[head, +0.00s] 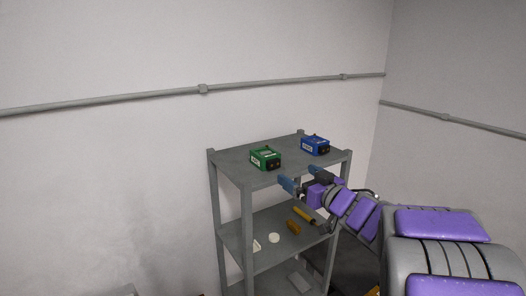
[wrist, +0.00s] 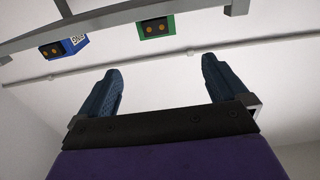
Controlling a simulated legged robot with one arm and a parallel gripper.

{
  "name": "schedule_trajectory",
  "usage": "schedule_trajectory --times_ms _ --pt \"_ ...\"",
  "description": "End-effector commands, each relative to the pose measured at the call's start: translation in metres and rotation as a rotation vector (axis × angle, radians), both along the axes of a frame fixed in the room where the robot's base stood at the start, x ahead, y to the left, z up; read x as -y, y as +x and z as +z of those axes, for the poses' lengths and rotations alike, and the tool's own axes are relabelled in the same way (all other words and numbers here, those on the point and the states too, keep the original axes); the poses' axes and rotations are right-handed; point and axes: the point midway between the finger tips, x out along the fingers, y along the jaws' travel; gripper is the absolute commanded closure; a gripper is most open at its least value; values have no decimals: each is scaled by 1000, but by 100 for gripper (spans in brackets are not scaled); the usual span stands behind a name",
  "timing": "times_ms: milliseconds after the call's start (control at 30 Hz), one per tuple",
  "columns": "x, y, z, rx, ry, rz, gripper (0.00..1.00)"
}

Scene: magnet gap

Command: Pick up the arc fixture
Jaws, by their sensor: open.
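Two small boxes stand on the top shelf: a green box (head: 265,158) at the left and a blue box (head: 315,145) at the right. I cannot tell by lettering which is the arc fixture. My gripper (head: 302,180) is open and empty by the shelf's front edge, nearer to me than both boxes. In the wrist view my open jaws (wrist: 162,72) have a clear gap between them. There the green box (wrist: 155,26) lies past the gap, apart from the fingers, and the blue box (wrist: 63,47) is off to the left.
The grey shelf rack (head: 232,165) stands near the wall. A pipe (head: 140,101) runs along the wall behind. The top shelf is bare around the boxes.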

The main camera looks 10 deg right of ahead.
Motion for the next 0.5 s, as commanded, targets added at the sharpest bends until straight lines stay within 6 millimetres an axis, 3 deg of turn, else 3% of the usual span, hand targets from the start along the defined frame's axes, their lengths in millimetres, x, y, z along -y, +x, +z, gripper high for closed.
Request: schedule_trajectory --times_ms 500 --pt "-34 80 0 0 1 5 0"
